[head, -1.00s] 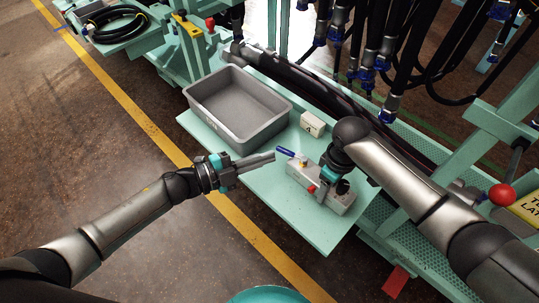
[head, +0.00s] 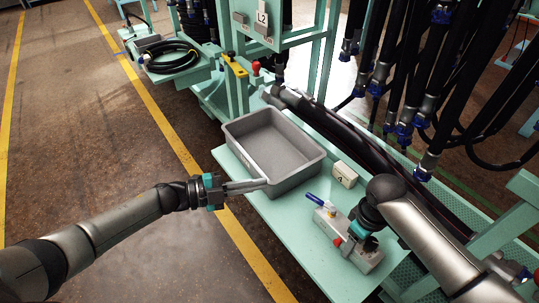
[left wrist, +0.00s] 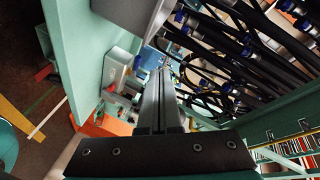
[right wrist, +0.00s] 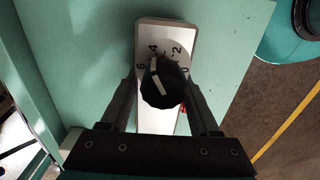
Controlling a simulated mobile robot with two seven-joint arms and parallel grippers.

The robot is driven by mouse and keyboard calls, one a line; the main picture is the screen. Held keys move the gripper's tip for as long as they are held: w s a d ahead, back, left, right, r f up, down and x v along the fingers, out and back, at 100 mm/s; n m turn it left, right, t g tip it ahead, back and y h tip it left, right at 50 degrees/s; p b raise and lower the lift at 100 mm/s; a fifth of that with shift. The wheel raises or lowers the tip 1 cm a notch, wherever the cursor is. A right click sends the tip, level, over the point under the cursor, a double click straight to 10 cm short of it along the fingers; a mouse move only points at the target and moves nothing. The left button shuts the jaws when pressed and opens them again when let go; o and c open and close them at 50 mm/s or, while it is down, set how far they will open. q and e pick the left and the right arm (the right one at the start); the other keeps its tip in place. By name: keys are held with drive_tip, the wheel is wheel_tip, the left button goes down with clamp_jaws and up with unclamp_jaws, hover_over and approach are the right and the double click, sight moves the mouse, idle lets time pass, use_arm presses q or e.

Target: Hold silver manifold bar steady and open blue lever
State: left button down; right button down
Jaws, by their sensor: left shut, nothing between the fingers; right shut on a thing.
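The silver manifold bar (head: 348,242) lies on the teal table, running from upper left to lower right in the head view. It carries a red part and, in the right wrist view, a black knob (right wrist: 163,84) over a dial numbered 0 to 6. The blue lever (head: 314,199) sticks out at the bar's far-left end, roughly in line with the bar.
A grey bin (head: 238,152) stands on the teal table (head: 285,226), left of the bar. A small cream block (head: 345,174) marked 4 sits behind the bar. Black hoses with blue ends (head: 425,165) hang at the back right. The table's front edge is clear.

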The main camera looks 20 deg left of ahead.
use_arm(q)
drive_tip(key=s+d+f+n+t+y, duration=0.1)
drive_tip(key=s+d+n+t+y, duration=0.6)
drive_tip(key=s+n, duration=0.75)
drive_tip(key=n+g, duration=0.2)
drive_tip(key=n, duration=0.2)
approach(312, 200)
drive_tip(key=shift+y, duration=0.4)
drive_tip(key=x, duration=0.6)
drive_tip(key=shift+w+d, duration=0.25)
drive_tip(key=shift+d, duration=0.25)
drive_tip(key=shift+w, duration=0.1)
